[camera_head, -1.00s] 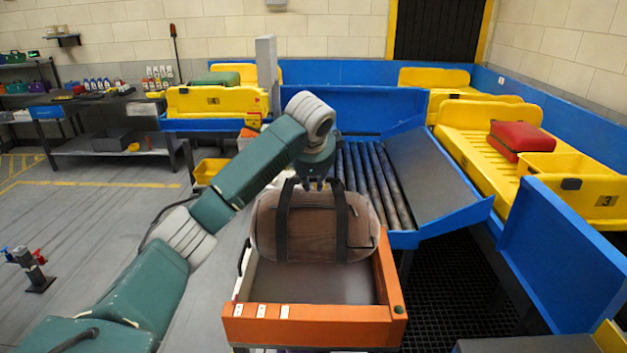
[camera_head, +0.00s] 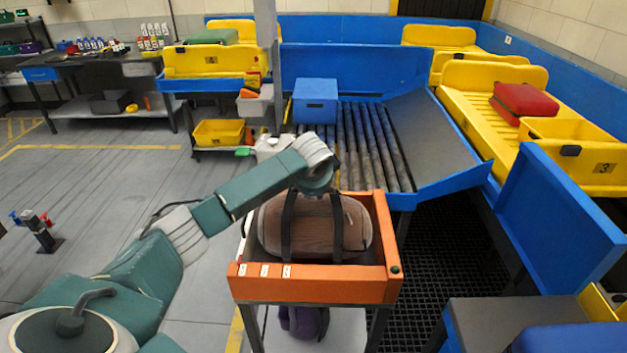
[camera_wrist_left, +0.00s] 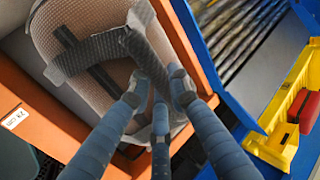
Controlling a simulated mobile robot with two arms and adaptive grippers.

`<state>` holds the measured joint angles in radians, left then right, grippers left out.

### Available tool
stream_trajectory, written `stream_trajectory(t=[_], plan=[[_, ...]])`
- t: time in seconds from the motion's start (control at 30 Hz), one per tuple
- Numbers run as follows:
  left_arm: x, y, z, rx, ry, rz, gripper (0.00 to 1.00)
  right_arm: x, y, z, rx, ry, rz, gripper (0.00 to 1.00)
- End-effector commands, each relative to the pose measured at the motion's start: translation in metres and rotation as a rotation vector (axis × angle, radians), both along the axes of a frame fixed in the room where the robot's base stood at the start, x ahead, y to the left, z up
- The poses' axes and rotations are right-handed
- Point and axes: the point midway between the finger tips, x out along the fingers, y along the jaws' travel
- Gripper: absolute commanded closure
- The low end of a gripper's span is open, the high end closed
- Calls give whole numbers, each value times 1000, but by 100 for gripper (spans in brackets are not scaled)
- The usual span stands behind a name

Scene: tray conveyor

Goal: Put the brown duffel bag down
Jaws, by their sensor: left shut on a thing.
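The brown duffel bag (camera_head: 335,230) with dark straps is inside the orange-walled tray (camera_head: 315,290) on a cart, level and low between the walls. It also shows in the left wrist view (camera_wrist_left: 80,25). My left gripper (camera_head: 314,190) is above the bag, shut on its dark handle straps. In the left wrist view its fingers (camera_wrist_left: 158,95) close around the strap (camera_wrist_left: 105,50). The underside of the bag is hidden, so I cannot tell whether it touches the tray floor. My right gripper is not in view.
A roller conveyor (camera_head: 370,145) with a blue box (camera_head: 316,101) stands behind the cart. Yellow trays, one with a red case (camera_head: 524,102), are at the right. A purple bag (camera_head: 303,322) is on the cart's lower shelf. The floor at left is mostly clear.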

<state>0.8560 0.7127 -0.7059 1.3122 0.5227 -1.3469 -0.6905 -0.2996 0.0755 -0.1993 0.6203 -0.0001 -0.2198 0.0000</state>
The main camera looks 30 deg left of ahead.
Motion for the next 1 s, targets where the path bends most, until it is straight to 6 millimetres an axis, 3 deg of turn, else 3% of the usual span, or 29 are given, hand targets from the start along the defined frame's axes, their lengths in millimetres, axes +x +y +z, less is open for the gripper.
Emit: stream_trajectory(t=[0.33,0.37,0.47,0.77,1.0], plan=[[3,1,-4,1,-13,0,100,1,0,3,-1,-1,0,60],[0,0,-9,1,-2,1,81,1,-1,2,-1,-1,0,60],[0,0,-9,1,-2,1,64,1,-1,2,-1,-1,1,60],[0,0,-8,0,-3,0,64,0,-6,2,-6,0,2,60],[-13,-8,17,1,-7,-3,64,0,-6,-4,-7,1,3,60]])
